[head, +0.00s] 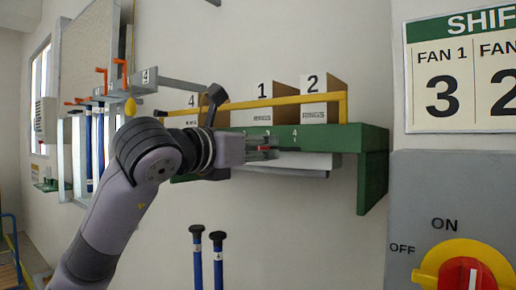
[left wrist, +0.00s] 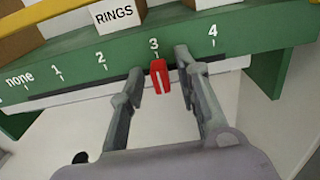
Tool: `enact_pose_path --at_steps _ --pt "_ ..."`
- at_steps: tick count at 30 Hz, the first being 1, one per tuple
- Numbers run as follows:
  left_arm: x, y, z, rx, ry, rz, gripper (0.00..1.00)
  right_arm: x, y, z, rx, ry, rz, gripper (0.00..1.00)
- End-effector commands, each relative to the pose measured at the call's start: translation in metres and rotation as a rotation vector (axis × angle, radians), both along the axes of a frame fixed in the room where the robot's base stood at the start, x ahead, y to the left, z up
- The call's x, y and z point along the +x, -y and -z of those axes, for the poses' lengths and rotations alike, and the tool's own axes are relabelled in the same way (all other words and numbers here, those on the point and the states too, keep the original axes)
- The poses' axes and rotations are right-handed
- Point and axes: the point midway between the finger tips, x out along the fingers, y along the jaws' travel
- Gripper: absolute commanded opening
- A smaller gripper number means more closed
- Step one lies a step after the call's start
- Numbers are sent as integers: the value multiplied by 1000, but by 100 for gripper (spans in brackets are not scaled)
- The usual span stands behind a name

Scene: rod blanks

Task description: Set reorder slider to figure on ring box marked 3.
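The red reorder slider (left wrist: 158,78) sits on the front edge of the green shelf (left wrist: 262,30), just under the figure 3 of a scale that runs none, 1, 2, 3, 4. My left gripper (left wrist: 159,62) is open, with one finger on each side of the slider and visible gaps between. In the head view, my left gripper (head: 262,145) is at the shelf front and a bit of red shows between its fingers. On the shelf stand ring boxes marked 4 (head: 189,101), 1 (head: 262,90) and 2 (head: 313,86). No box marked 3 shows. My right gripper is out of view.
A yellow rail (head: 290,100) runs across the front of the boxes. Blue rods (head: 218,262) with black tops stand below the shelf. A grey switch panel (head: 420,200) with a red and yellow knob is at right, under a shift board (head: 460,70).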

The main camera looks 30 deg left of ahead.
Motion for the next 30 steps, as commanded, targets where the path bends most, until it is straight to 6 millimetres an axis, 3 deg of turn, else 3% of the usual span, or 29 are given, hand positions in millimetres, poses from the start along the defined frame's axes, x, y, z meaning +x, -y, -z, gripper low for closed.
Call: enact_pose_path --at_steps 9,13,24,30 --pt "-1 0 0 0 0 0 33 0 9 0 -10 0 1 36" --pt "-12 -1 -1 1 2 0 33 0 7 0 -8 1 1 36" --pt "-87 -7 -1 2 4 -1 33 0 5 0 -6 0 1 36" --pt "-113 -9 0 0 1 -1 33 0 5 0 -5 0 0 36"
